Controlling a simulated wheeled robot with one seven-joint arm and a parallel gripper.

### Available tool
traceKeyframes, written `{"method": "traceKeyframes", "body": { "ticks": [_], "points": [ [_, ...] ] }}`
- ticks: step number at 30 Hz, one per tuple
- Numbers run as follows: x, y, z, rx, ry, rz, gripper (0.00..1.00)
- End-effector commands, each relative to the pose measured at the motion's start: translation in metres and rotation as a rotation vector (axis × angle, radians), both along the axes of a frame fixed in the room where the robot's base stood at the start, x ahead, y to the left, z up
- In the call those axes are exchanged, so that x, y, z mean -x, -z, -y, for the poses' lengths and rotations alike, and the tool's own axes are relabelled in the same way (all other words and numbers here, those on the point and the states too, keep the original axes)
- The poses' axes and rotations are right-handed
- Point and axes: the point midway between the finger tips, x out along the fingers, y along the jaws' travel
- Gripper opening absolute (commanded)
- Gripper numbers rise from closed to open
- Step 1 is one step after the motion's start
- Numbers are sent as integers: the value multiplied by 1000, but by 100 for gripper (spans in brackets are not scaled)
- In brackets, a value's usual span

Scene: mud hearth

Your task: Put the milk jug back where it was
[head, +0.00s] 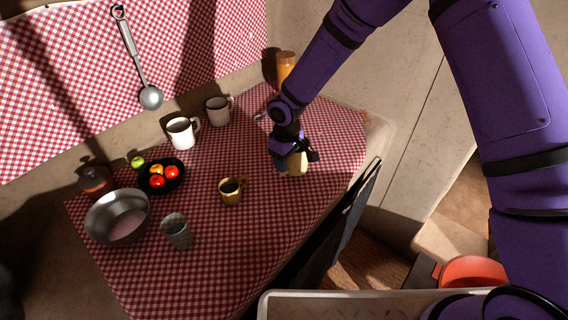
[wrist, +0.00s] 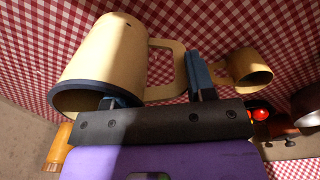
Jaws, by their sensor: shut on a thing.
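The milk jug (wrist: 100,62) is cream with a dark blue rim and a squared handle (wrist: 172,50). In the wrist view it lies across the upper left, tilted in the picture. My gripper (wrist: 160,92) is shut on it, with one finger by the jug's body and the other just beyond the handle. In the head view, the jug (head: 295,163) is partly hidden under my gripper (head: 297,152), over the right part of the checked tablecloth. I cannot tell whether the jug touches the cloth.
A yellow mug (head: 231,192) stands left of the jug. Two pale mugs (head: 181,133) (head: 218,111) and an orange jar (head: 286,66) stand along the back. A black fruit bowl (head: 164,187), metal bowl (head: 118,216) and grey cup (head: 176,231) are farther left. Cloth at front is clear.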

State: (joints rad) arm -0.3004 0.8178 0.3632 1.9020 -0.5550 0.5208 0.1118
Motion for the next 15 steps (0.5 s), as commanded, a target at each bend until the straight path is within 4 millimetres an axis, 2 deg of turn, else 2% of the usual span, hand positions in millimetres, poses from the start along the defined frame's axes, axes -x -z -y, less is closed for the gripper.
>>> {"method": "traceKeyframes", "body": {
  "ticks": [9,15],
  "points": [
    [-19,2,-8,-1,1,0,5],
    [-17,30,-7,0,-1,-1,5]
  ]
}}
